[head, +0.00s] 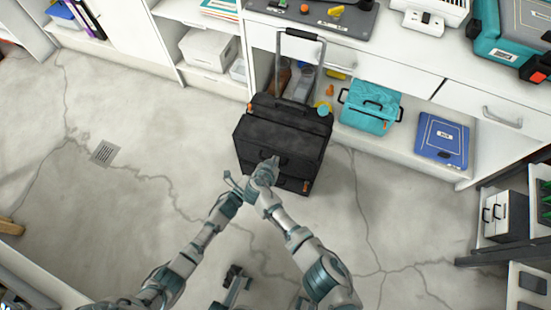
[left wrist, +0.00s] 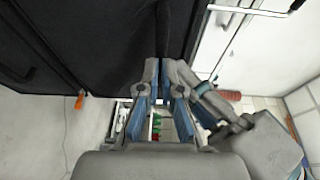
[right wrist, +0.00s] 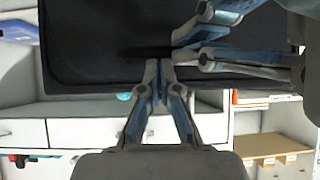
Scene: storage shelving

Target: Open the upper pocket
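A black suitcase (head: 285,140) stands upright in front of the shelving, its tall pull handle (head: 300,65) raised. Its front carries an upper pocket with a dark handle (right wrist: 146,52) and a lower pocket (head: 290,184) under it. Both pockets look closed. My left gripper (left wrist: 165,68) comes in from the side, its fingertips close together around the end of the dark handle. My right gripper (right wrist: 158,68) has its fingertips nearly together just below the same handle, with no clear object between them. In the head view my right gripper (head: 268,168) partly hides the left one and the handle.
Behind the suitcase are white drawers (head: 480,105), a teal bag (head: 370,105) and a blue binder (head: 442,140) on the low shelf. A dark shelf unit with a small case (head: 505,213) stands at the right.

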